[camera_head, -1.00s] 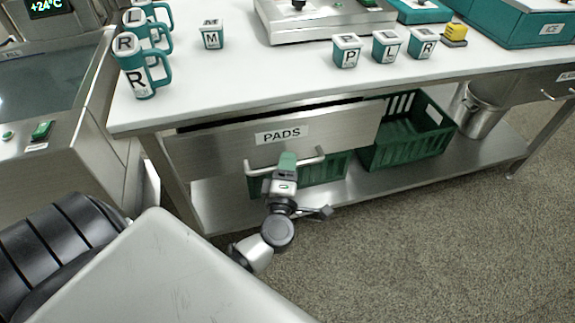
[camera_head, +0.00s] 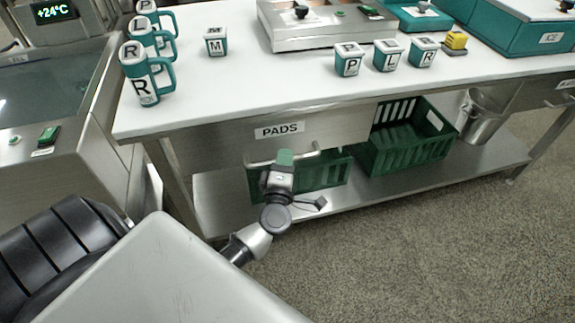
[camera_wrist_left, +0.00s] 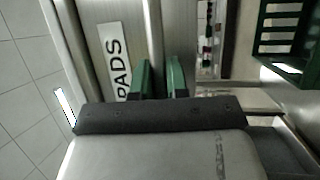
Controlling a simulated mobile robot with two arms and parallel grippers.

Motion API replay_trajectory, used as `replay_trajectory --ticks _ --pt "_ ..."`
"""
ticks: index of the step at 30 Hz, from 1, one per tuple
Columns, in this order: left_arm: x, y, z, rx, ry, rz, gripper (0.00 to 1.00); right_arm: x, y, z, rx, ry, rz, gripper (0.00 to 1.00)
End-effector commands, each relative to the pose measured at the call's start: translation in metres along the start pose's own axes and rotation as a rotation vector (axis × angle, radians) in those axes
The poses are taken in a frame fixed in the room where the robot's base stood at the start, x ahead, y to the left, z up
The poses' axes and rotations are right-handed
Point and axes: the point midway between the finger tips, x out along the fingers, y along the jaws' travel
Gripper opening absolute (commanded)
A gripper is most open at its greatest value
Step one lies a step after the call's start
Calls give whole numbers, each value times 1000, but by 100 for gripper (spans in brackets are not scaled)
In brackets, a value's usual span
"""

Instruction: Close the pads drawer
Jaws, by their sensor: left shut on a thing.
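The pads drawer (camera_head: 225,142) is a steel front labelled PADS under the white worktop. It looks nearly flush with the table edge, with no open gap visible above it. Its bar handle (camera_head: 318,155) runs along the lower front. My left gripper (camera_head: 284,158) is at the middle of the handle, its green fingers shut on the bar. In the left wrist view the two green fingers (camera_wrist_left: 160,80) stand either side of the handle bar (camera_wrist_left: 154,35), beside the PADS label. My right gripper is not in view.
Green crates (camera_head: 408,140) stand on the lower shelf (camera_head: 210,200) beneath and right of the drawer. A steel bucket (camera_head: 478,115) is further right. Lettered mugs (camera_head: 142,80) and cups stand on the worktop (camera_head: 260,85). The floor in front is clear.

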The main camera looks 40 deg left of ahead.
Motion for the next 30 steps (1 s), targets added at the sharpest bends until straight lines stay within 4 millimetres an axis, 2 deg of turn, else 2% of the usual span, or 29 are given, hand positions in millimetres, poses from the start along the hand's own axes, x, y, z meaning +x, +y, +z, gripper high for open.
replay_trajectory --ticks 7,8,12,23,26,30 --pt "4 0 -3 0 4 3 0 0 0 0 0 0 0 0" --pt "4 0 -3 0 5 4 18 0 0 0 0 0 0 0" --pt "3 0 -2 0 4 3 39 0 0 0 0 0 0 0" --pt "-3 0 -2 0 3 0 39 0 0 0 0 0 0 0" --pt "-17 -1 -2 1 3 -1 39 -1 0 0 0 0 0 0" --pt "-46 -1 -2 1 3 -3 39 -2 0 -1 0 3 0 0"
